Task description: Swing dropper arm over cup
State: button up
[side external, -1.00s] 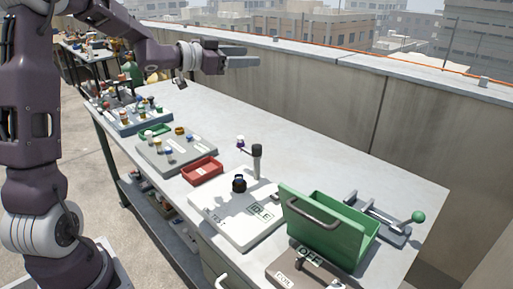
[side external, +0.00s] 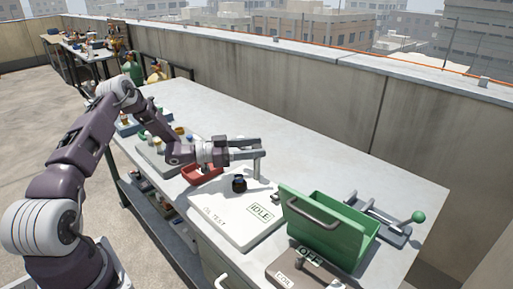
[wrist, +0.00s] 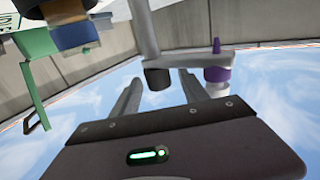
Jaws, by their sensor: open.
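The oil test stand is a white board (side external: 225,223) marked IDLE, with a dark cup (side external: 239,184) on it. A grey post (side external: 257,168) stands behind the cup. In the wrist view, which looks upside down, the post (wrist: 143,25) ends in a dark cap (wrist: 158,78). The dropper arm (wrist: 190,60) reaches from it to the right, carrying a purple dropper (wrist: 217,72). My gripper (side external: 261,147) is open at the post's top. In the wrist view the cap appears between its fingers (wrist: 160,88); contact is unclear. The dropper is hidden in the side view.
A red tray (side external: 202,177) lies below my wrist. A green hinged box (side external: 325,225), a lever clamp (side external: 380,218) with a green knob and an OFF panel (side external: 300,270) are on the right. The back of the bench (side external: 310,145) is clear along the wall.

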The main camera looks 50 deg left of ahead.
jog(key=shift+w+d, duration=0.25)
jog(key=shift+w, duration=0.1)
jog(key=shift+c, duration=0.4)
grip_shut()
jog(key=shift+a, duration=0.1)
dwell(0.8)
